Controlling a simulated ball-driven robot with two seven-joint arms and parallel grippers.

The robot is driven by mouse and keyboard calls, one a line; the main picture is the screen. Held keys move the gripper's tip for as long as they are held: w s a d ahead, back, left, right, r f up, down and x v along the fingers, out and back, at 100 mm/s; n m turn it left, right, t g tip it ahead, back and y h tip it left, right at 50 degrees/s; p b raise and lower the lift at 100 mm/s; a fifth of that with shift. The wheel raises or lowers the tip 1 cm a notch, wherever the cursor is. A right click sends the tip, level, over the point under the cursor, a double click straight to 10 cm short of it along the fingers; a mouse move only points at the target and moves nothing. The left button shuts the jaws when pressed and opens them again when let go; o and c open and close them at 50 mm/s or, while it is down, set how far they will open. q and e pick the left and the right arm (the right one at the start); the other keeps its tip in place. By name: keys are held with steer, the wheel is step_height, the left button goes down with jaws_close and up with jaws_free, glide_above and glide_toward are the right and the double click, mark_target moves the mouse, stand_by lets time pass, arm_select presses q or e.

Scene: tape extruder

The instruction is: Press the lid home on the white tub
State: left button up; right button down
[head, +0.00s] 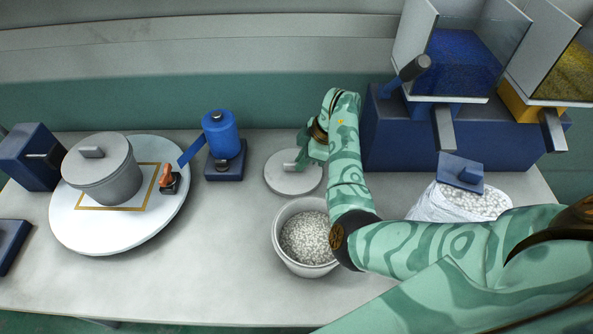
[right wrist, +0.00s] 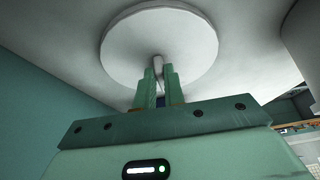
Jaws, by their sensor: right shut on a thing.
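The white tub (head: 281,252) stands open at the front middle of the table in the head view, full of pale pellets. Its round white lid (head: 280,183) is behind it and apart from it, over the back part of the table. My right gripper (head: 298,163) is at the lid's top; in the right wrist view the two fingers (right wrist: 159,78) are shut on the lid's handle, under the pale disc of the lid (right wrist: 128,47). I cannot tell whether the lid rests on the table or hangs just above it. My left gripper is not in view.
A grey lidded tub (head: 112,186) stands on a round white turntable (head: 90,233) at the left. A blue tape roll on a stand (head: 222,140) is left of the lid.

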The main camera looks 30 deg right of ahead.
steer(key=shift+r, duration=0.1)
steer(key=shift+r+p, duration=2.05)
steer(key=shift+r, duration=0.6)
